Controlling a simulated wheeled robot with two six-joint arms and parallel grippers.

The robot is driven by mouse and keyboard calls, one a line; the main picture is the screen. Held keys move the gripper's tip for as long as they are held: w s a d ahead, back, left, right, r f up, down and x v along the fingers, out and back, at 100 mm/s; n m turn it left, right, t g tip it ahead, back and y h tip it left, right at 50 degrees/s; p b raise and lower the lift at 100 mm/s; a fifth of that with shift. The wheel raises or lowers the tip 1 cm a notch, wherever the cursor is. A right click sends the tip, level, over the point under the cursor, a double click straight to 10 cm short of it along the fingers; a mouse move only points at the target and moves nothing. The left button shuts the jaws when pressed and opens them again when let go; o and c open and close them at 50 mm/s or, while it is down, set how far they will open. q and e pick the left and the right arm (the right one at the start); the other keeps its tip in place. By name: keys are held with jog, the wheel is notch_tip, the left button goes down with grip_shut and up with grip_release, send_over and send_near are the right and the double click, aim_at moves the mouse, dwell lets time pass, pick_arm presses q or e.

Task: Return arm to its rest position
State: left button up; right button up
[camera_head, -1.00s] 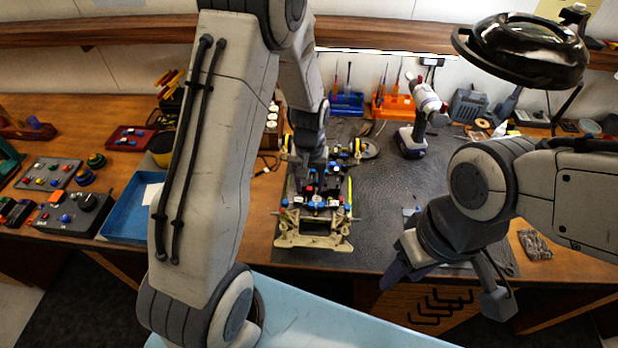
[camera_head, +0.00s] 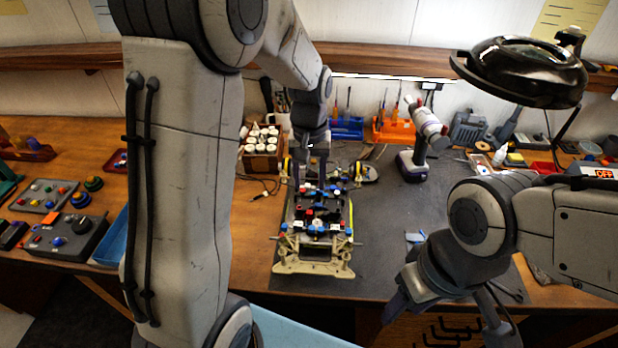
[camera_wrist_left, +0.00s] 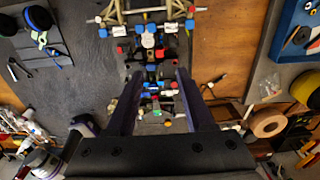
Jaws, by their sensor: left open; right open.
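The RC car chassis (camera_head: 316,262) stands on the grey mat on the workbench, with blue, red and white parts on its middle. My left gripper (camera_head: 308,172) is above the far end of the chassis, pointing down. In the left wrist view the fingers of my left gripper (camera_wrist_left: 157,78) are apart, with the chassis (camera_wrist_left: 152,42) seen beyond and between them. Nothing is held between them. My right gripper (camera_head: 442,312) is open and empty at the bench's front edge, right of the chassis; its lower part is partly cut off.
A cordless drill (camera_head: 420,150) stands on the mat behind and right of the chassis. A magnifier lamp (camera_head: 525,70) overhangs the right side. A rack of white bottles (camera_head: 262,148) and a blue tray (camera_head: 112,240) are to the left. The mat (camera_head: 385,215) right of the chassis is mostly clear.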

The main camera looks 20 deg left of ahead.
dwell(0.4)
pick_arm(q)
jog(key=s+d+r+m+b, duration=0.15)
jog(key=s+d+m, duration=0.25)
jog(key=s+d, duration=0.5)
jog(key=s+d+f+m+h+b, duration=0.1)
jog(key=s+d+m, duration=0.4)
jog(key=s, duration=0.9)
jog(key=shift+s+f+m+b, duration=0.15)
jog(key=shift+s+m+b, duration=0.05)
jog(key=shift+m+b, duration=0.65)
pick_arm(e)
notch_tip(320, 180, down, 4)
jog(key=shift+f, duration=0.1)
